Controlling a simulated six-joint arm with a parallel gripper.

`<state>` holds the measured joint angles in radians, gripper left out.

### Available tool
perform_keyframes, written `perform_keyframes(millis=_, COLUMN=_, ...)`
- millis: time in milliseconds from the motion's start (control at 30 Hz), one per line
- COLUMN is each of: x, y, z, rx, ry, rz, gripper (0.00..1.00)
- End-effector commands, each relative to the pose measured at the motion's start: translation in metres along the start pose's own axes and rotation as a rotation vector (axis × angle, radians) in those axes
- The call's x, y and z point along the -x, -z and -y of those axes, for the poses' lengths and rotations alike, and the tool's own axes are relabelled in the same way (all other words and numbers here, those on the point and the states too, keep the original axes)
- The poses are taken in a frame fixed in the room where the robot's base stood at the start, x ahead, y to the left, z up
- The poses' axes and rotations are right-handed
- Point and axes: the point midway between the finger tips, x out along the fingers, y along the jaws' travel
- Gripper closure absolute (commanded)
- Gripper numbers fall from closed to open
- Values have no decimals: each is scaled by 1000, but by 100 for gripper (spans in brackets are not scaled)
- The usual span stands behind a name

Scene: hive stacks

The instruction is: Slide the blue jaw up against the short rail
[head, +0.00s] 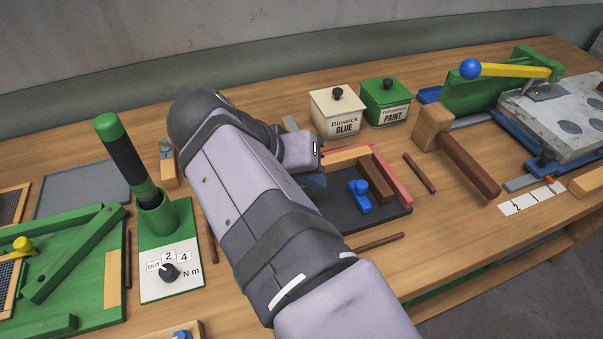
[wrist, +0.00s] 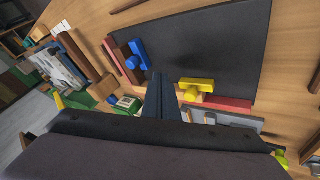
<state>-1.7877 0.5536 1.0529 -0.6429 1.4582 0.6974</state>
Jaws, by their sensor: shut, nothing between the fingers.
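The blue jaw (head: 359,196) lies on the dark board (head: 338,206), and also shows in the wrist view (wrist: 138,54). It is close beside a brown block (head: 376,182), on the side away from the short red rail (head: 392,180). Whether jaw and block touch is unclear. The block lies along that rail, between it and the jaw. The yellow jaw (wrist: 203,86) lies by a light wood block (wrist: 188,97) at the other red rail (wrist: 226,103); my arm hides it in the head view. My gripper (wrist: 158,76) is shut and empty, its tips between the two jaws in the wrist view.
The glue box (head: 337,112) and paint box (head: 385,102) stand behind the board. A mallet (head: 460,155) lies to its right, with dark rods (head: 420,173) nearby. A green tool (head: 150,200) stands upright on the left. The board's front part looks clear.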

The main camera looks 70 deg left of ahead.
Motion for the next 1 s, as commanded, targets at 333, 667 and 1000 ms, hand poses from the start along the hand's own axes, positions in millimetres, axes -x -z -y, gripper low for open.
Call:
perform_keyframes(millis=333, x=-43, y=0, z=-21, rx=-2, ry=-1, rz=0, gripper=100)
perform_keyframes(millis=667, x=-51, y=0, z=-35, rx=1, ry=0, rz=0, gripper=100)
perform_keyframes(millis=1000, x=-52, y=0, z=-37, rx=0, ry=-1, rz=1, gripper=100)
